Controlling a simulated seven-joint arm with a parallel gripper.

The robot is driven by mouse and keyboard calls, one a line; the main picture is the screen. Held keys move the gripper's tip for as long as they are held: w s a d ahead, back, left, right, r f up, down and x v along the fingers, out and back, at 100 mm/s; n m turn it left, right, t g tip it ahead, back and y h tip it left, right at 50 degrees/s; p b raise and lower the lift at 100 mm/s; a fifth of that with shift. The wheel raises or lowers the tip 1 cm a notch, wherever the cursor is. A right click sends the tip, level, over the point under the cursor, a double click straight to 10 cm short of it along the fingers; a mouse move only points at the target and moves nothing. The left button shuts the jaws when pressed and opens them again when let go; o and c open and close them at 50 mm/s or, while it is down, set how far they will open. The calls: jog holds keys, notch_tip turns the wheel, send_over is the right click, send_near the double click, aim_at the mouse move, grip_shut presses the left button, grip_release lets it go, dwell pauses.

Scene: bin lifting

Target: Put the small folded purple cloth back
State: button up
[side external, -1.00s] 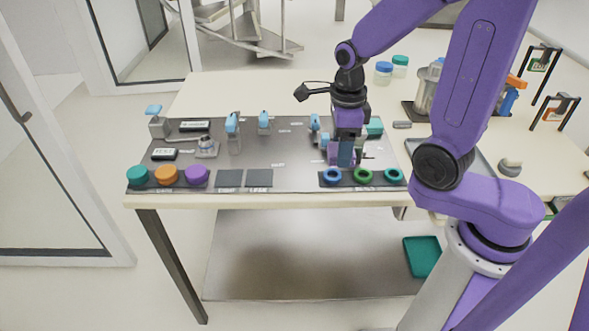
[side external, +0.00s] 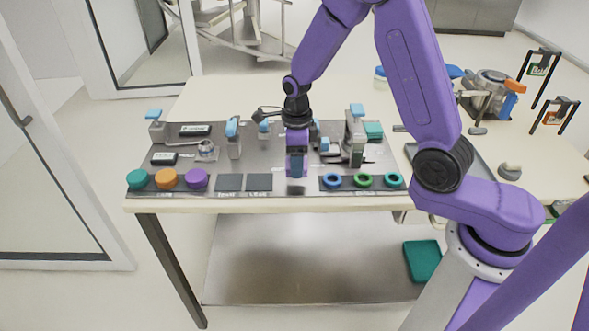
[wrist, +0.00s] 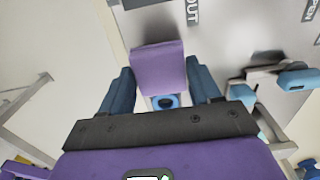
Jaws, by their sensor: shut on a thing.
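My gripper (side external: 297,172) hangs over the front middle of the dark grey board (side external: 285,152), left of the row of rings. In the wrist view, the small folded purple cloth (wrist: 158,66) sits between the two blue fingers of my gripper (wrist: 160,84), and the fingers are shut on it. The cloth juts out past the fingertips toward the board. In the side view I cannot tell the cloth apart from the purple gripper body. I cannot tell whether the cloth touches the board.
Blue, green and teal rings (side external: 363,181) lie right of my gripper. A grey stand with a blue top (side external: 355,135) rises close to the right. Several blue-topped fixtures stand behind.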

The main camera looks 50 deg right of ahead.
jog(key=shift+w+f, duration=0.35)
jog(key=shift+f, duration=1.6)
jog(key=shift+f, duration=0.15)
jog(key=o, duration=1)
